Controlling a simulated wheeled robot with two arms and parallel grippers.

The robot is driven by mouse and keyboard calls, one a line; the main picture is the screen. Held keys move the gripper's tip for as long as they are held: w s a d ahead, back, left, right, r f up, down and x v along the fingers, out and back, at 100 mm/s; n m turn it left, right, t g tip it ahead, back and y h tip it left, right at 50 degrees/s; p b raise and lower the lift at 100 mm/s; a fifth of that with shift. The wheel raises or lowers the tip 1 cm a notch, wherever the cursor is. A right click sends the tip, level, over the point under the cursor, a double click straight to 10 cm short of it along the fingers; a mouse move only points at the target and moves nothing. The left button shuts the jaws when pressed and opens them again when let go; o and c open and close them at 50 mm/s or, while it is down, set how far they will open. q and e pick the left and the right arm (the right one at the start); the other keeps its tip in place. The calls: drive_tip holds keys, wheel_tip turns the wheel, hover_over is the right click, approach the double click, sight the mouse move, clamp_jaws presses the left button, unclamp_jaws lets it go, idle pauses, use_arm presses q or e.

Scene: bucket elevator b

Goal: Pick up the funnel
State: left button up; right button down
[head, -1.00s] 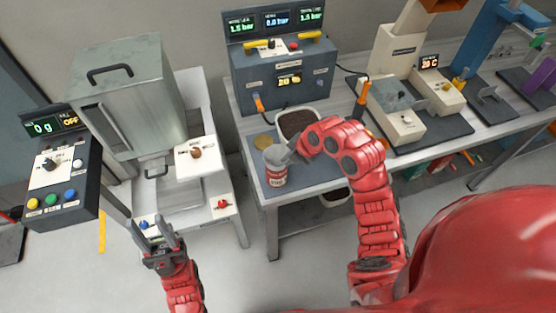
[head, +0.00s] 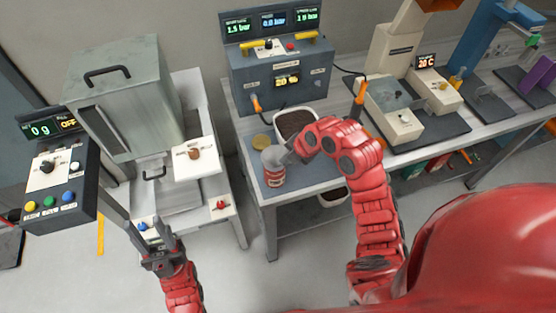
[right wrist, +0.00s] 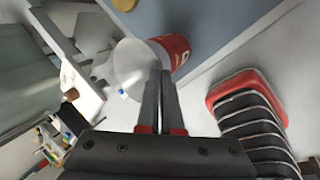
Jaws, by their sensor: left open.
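The funnel (head: 272,157) is pale grey and sits at the top of a red and white can (head: 274,178) on the blue-grey mat of the middle table. In the right wrist view the funnel (right wrist: 131,66) shows as a wide translucent cone, with the red can (right wrist: 176,48) beside it. My right gripper (head: 289,152) is at the funnel's right side. In the wrist view its fingers are close together, their tips at the rim, and appear shut on the funnel's wall.
A tray of dark granules (head: 297,122) and a round yellowish disc (head: 262,142) are close to the can. A dark control box (head: 281,78) stands behind. The left machine (head: 125,95) and a button panel (head: 50,178) stand left. Floor between the tables is clear.

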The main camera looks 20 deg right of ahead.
drive_tip(key=shift+r+b, duration=0.35)
wheel_tip(320, 180, up, 4)
drive_tip(key=shift+w+f+b, duration=0.1)
drive_tip(key=shift+b, duration=0.45)
wheel_tip(320, 180, up, 14)
drive_tip(key=p, duration=0.8)
